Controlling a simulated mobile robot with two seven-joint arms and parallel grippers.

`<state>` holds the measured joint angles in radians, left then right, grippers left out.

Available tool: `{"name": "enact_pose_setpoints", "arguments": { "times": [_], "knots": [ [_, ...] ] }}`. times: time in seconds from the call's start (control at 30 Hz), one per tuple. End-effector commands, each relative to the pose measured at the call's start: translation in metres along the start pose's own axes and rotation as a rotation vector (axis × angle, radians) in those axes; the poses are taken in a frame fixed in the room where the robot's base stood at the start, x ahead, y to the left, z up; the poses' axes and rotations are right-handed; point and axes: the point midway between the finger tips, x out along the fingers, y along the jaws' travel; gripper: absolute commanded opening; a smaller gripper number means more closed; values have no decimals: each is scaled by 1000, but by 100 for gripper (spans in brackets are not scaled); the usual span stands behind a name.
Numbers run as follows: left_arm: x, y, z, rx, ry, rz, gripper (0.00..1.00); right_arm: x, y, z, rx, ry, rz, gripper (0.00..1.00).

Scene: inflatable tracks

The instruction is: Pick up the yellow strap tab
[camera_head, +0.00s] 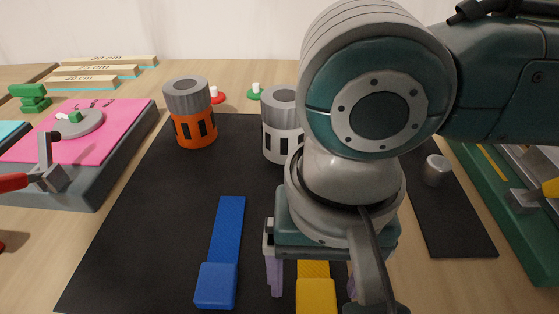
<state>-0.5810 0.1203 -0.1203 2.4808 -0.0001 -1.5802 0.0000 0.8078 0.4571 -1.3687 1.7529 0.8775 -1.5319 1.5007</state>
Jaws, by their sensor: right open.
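The yellow strap tab (315,296) lies on the black mat (150,240) at the bottom middle. Its yellow strap runs back under my right gripper, which hides the far part. My right gripper (312,285) is open above the strap, with one pale purple finger on each side of it. I cannot tell how high the fingertips are above the mat. My left gripper is not in view.
A blue strap (225,245) lies left of the yellow one. An orange-and-grey cylinder (192,115) and a white-and-grey cylinder (280,125) stand behind. A pink board (85,135) is at left, a small metal cylinder (436,170) at right.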

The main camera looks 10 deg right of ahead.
Motion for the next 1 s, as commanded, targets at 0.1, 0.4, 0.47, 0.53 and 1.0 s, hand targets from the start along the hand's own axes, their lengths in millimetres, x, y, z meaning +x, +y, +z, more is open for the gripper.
{"name": "enact_pose_setpoints", "arguments": {
  "times": [0.1,0.4,0.47,0.53,1.0],
  "knots": [
    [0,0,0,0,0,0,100,0,0,0,0,0,0,82],
    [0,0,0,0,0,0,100,-1,0,0,0,0,0,48],
    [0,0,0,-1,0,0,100,-1,0,0,0,0,0,41],
    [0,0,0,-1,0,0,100,-1,0,0,0,0,0,33],
    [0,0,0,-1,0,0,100,-1,0,0,1,0,0,0]
  ]
}}
